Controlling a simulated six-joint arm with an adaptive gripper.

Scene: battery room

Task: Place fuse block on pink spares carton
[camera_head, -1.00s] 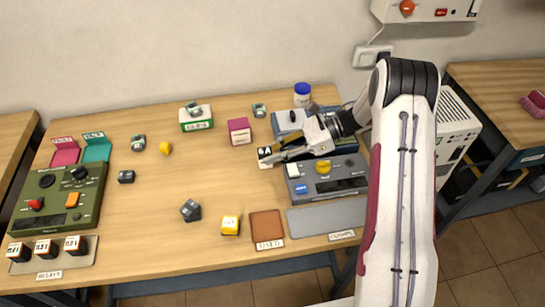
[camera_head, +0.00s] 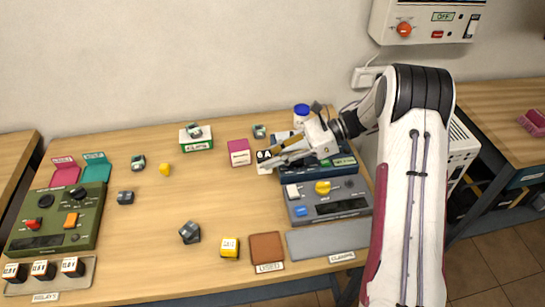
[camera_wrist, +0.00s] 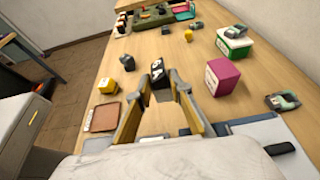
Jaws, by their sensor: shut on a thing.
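The fuse block (camera_head: 264,161), black and white with "6A" on it, is held at the tips of my gripper (camera_head: 272,156). It also shows between the fingers in the wrist view (camera_wrist: 157,70). The pink spares carton (camera_head: 239,152) stands on the table just left of the block in the head view. In the wrist view the carton (camera_wrist: 222,80) is right of my gripper, apart from it. Its top is bare. My gripper is shut on the fuse block, with the fingers pointing left in the head view; the exact height of the block is hard to tell.
A green-and-white carton (camera_head: 196,144) with a small clamp on top stands left of the pink carton. Another clamp (camera_head: 259,131) lies behind it. A grey-blue device (camera_head: 328,203) and a white blue-lidded jar (camera_head: 301,117) are at right.

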